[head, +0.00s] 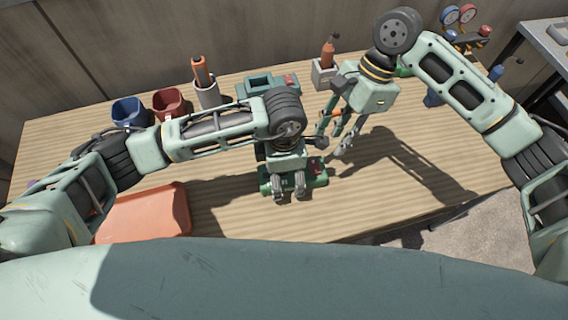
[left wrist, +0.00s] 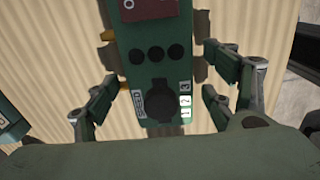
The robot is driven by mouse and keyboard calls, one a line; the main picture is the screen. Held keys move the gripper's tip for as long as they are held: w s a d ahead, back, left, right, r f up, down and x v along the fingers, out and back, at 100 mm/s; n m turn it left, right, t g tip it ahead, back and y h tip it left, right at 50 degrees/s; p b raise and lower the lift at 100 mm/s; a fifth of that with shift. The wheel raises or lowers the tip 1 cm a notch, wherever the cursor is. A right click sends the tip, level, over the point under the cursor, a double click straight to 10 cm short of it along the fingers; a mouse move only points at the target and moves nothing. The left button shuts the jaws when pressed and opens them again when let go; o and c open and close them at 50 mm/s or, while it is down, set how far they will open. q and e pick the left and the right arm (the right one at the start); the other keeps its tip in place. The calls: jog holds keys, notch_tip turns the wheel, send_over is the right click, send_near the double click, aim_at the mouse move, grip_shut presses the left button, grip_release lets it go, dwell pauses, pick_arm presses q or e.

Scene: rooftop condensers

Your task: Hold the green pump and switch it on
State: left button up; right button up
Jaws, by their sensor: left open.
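The green pump (head: 320,171) lies on the wooden table, partly hidden under my left gripper (head: 288,193). In the left wrist view the pump (left wrist: 150,72) shows a dark red plate, a row of black round parts, a black round knob (left wrist: 160,101) and a white label marked 1 and 2. My left gripper (left wrist: 165,108) is open, with its fingers on either side of the pump; gaps show beside the body. My right gripper (head: 331,143) hangs right of the pump, above the table, its fingers apart with nothing seen between them.
An orange tray (head: 150,213) lies at the front left. A blue bin (head: 128,112), a red bin (head: 169,103), a grey holder (head: 208,96), a green box (head: 258,84) and a small holder (head: 323,75) line the back.

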pick_arm(q)
jog(key=shift+f, duration=0.3)
